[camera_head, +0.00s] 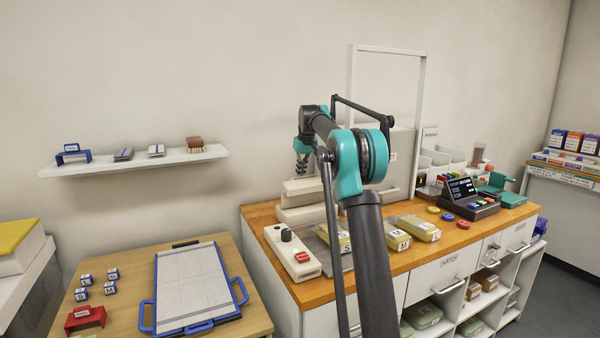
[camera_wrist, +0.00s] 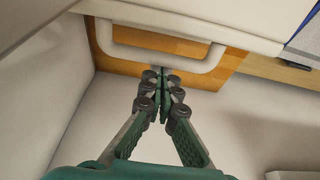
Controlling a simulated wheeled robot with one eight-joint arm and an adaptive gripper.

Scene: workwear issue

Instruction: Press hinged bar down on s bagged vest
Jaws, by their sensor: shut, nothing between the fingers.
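My gripper (camera_head: 302,165) is shut and empty, hanging partly behind my own arm above the back left of the wooden counter. In the wrist view its fingertips (camera_wrist: 165,88) meet just short of a white looped handle (camera_wrist: 160,62). I cannot tell whether they touch it. Below the gripper in the head view is a white stacked bar unit (camera_head: 300,190), likely the hinged bar's press. The yellow bagged vest marked S (camera_head: 343,246) lies in front of it on the counter, partly hidden by my arm.
A white control box (camera_head: 292,252) with a black knob and red button sits at the counter's left end. More yellow bags (camera_head: 420,230) lie to the right. A tall white frame (camera_head: 390,50) rises behind my arm. A keypad terminal (camera_head: 468,197) stands farther right.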

